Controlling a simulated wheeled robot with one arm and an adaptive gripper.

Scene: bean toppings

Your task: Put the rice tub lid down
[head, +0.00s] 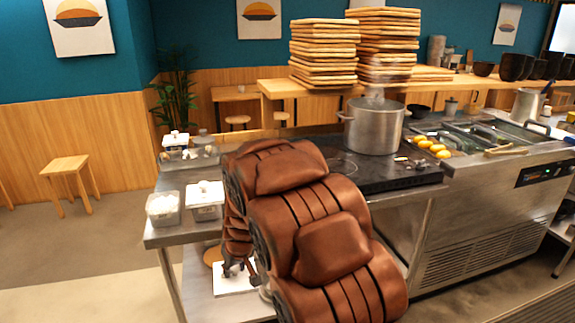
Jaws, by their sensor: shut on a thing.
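My gripper (240,268) shows only in part, low and left of my brown arm, which hides much of it. It is shut on a flat white lid (234,283), held roughly level. In the picture the lid overlaps the lower shelf; I cannot tell its exact height or whether it touches anything. A clear tub (163,210) with white contents, perhaps rice, stands uncovered at the left front of the steel counter. A second tub (205,200) with white on top stands just right of it.
More small containers (175,141) stand at the counter's back left. A steel pot (373,126) stands on the black cooktop (400,178). Bare steel counter (170,239) shows in front of the tubs. My arm hides the counter's middle.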

